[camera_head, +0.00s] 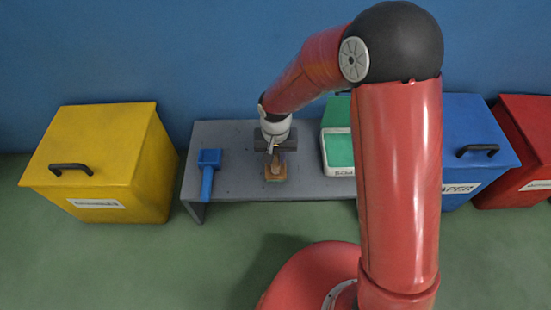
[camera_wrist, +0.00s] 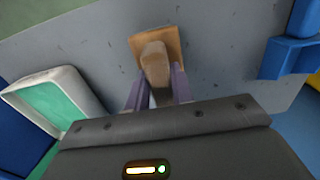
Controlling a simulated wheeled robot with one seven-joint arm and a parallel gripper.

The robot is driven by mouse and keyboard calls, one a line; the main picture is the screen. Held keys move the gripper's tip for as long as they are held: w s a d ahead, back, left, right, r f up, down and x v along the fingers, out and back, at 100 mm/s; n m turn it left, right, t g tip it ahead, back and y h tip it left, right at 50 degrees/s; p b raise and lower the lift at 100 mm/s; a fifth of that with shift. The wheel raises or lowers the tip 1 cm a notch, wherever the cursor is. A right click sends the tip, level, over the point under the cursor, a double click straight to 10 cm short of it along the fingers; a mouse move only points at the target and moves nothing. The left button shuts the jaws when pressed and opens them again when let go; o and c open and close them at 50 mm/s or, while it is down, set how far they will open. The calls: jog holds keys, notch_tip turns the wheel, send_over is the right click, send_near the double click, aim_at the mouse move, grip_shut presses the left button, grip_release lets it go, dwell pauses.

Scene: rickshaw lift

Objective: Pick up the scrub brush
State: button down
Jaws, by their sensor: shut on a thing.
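The scrub brush (camera_head: 276,175) is a small tan and brown block on the grey table (camera_head: 230,138), near its front middle. In the wrist view the brush (camera_wrist: 143,42) shows a flat tan base with a rounded lighter handle on top. My gripper (camera_head: 274,158) points down over the brush. In the wrist view its two purple-grey fingers (camera_wrist: 157,84) stand on either side of the handle and are shut on it. I cannot tell whether the base touches the table.
A blue dustpan-like tool (camera_head: 208,170) lies left of the brush. A white tray with green inside (camera_head: 338,150) is on the right. A yellow bin (camera_head: 110,160) stands left of the table; blue (camera_head: 478,135) and red (camera_head: 530,140) bins stand right.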

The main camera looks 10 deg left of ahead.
notch_tip(320, 180, up, 20)
jog(key=p, duration=0.4)
jog(key=shift+f, duration=0.1)
